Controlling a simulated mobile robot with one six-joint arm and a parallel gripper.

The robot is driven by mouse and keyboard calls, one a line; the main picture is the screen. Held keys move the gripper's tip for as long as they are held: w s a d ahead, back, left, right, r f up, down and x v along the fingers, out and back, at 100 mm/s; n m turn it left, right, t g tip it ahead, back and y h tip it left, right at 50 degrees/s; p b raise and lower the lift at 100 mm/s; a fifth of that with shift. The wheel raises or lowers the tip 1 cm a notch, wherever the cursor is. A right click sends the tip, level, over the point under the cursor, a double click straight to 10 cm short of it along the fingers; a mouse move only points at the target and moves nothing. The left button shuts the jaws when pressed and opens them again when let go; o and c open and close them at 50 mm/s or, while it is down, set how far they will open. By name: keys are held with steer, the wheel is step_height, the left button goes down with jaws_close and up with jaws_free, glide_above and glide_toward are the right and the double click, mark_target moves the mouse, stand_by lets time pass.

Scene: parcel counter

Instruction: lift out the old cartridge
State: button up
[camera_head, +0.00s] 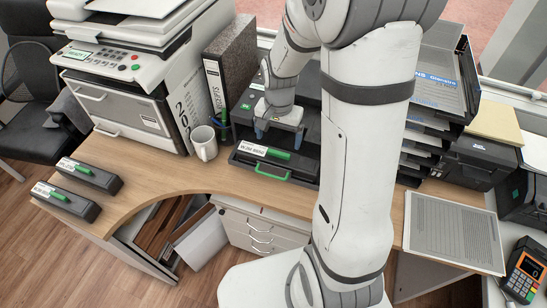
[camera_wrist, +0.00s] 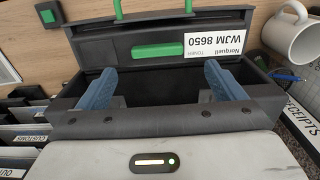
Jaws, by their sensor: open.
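The old cartridge (camera_head: 266,158) is a dark block with a green grip and a white label. It sits in the open front of the black printer (camera_head: 305,97). In the wrist view the cartridge (camera_wrist: 115,47) shows its label, reading Norquell toner WJM 8650. My gripper (camera_head: 280,136) is open above and just behind the cartridge's grip. In the wrist view its blue fingers (camera_wrist: 161,68) are spread wide, with nothing between them; the green grip lies just beyond the tips. A green handle (camera_head: 271,171) is on the printer's lowered front. My arm hides the printer's right side.
Two dark cartridges with green grips, a farther one (camera_head: 89,177) and a nearer one (camera_head: 66,200), lie at the desk's left end. A white mug (camera_head: 205,143), a pen cup (camera_head: 221,130) and a binder (camera_head: 231,68) stand left of the printer. Paper trays (camera_head: 440,85) stand at right.

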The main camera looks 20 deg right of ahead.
mark_target(279, 152)
steer(key=f, duration=0.5)
steer(key=shift+s+f+p, duration=0.1)
steer(key=shift+s+p, duration=0.15)
steer(key=shift+p, duration=0.15)
steer(key=c, duration=1.8)
